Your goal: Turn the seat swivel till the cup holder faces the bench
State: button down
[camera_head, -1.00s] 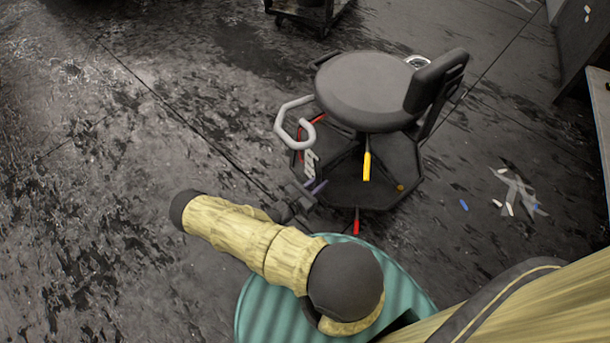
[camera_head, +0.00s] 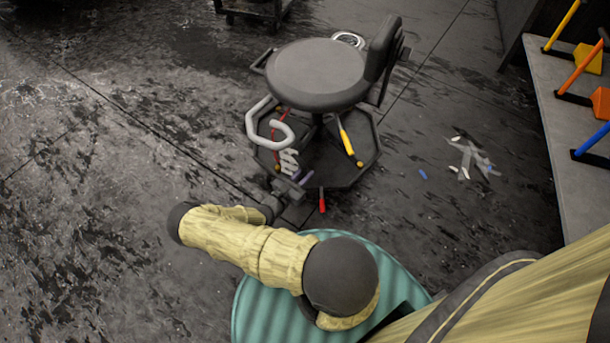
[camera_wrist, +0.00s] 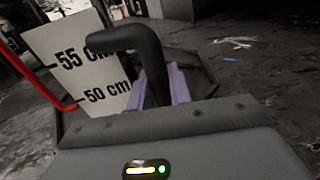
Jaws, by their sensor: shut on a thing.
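A round dark swivel seat (camera_head: 315,72) with a backrest (camera_head: 382,50) at its far right stands on a dark octagonal base (camera_head: 345,175). A pale ring (camera_head: 350,39), apparently the cup holder, shows behind the seat, toward the back of the picture. The bench (camera_head: 560,130) is at the right; the ring does not point toward it. My gripper (camera_head: 297,180) is low at the seat's near left side. In the wrist view its purple fingers (camera_wrist: 165,88) are shut around a dark bent bar (camera_wrist: 148,58). A grey bent tube (camera_head: 268,125) rises beside it at the seat's left.
A white height scale (camera_wrist: 75,60) stands close left of the held bar, beside a red rod (camera_wrist: 30,75). A yellow lever (camera_head: 346,140) and a red-tipped lever (camera_head: 322,203) are low on the seat. Film scraps (camera_head: 470,158) lie on open floor toward the bench.

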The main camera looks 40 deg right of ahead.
jog(key=shift+w+a, duration=0.1)
jog(key=shift+w, duration=0.05)
jog(key=c, duration=1.3)
grip_release()
jog(key=shift+c, duration=0.2)
jog(key=v, duration=1.7)
jog(key=shift+a, duration=0.25)
jog(key=c, duration=0.5)
jog(key=shift+w+m, duration=0.35)
jog(key=shift+m, duration=0.35)
grip_shut()
jog(key=w+r+m+g+b, duration=0.3)
jog(key=w+m+g, duration=0.3)
jog(key=m, duration=1.5)
jog(key=w, duration=0.4)
jog(key=shift+d+r+g, duration=0.3)
jog(key=shift+d+g, duration=0.05)
jog(key=shift+g, duration=0.05)
